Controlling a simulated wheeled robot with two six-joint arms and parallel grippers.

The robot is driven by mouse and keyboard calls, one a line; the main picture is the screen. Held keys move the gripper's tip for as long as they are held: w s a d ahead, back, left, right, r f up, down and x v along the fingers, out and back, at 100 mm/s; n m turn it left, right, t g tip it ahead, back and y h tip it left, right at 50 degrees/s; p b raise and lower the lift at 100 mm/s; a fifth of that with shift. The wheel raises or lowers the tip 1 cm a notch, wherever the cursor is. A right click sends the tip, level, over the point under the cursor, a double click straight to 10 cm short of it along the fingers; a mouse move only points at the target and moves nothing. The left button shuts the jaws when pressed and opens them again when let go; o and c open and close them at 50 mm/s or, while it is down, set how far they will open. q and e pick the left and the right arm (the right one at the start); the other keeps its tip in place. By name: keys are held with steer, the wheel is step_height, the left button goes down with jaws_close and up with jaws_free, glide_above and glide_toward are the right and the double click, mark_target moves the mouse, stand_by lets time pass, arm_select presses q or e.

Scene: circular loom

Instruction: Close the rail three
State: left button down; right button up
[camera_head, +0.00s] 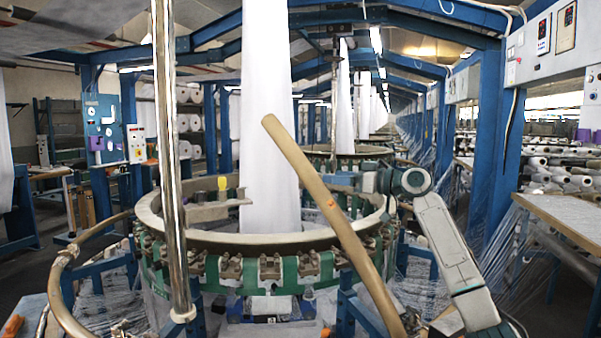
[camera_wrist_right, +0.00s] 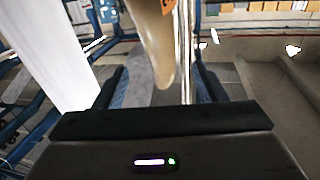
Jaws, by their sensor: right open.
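A tan rail (camera_head: 325,205) stands raised and slanted across the middle of the head view, its free end up and left, in front of the ring-shaped loom (camera_head: 230,240). Another curved tan rail (camera_head: 85,240) lies low around the loom's left side. I cannot tell which one is numbered three. My right gripper (camera_head: 345,181) is to the right of the raised rail, with its arm coming from the lower right. In the right wrist view the open fingers (camera_wrist_right: 160,80) show with a tan rail end (camera_wrist_right: 162,65) between or beyond them; contact cannot be told. My left gripper is not in view.
A shiny vertical pole (camera_head: 167,150) stands in front of the loom at the left. White fabric (camera_head: 265,110) rises from the loom's middle. Blue posts (camera_head: 490,150) and a table (camera_head: 570,215) stand at the right, with fine threads hanging between.

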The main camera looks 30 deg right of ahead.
mark_target(308, 174)
steer(key=shift+w+a+r+p, duration=0.25)
steer(key=shift+w+a+p, duration=0.1)
steer(key=shift+w+p, duration=0.2)
steer(key=shift+w+a+r+p, duration=0.25)
steer(key=shift+w+a+p, duration=0.05)
steer(key=shift+w+p, duration=0.2)
steer(key=p+x, duration=0.1)
steer(key=x, duration=0.3)
steer(key=p+x, duration=0.1)
steer(key=x, duration=0.1)
steer(key=shift+w+a+f+p, duration=0.15)
steer(key=shift+f+p, duration=0.15)
steer(key=shift+p, duration=0.05)
steer(key=shift+w, duration=0.1)
steer(key=shift+w+f, duration=0.1)
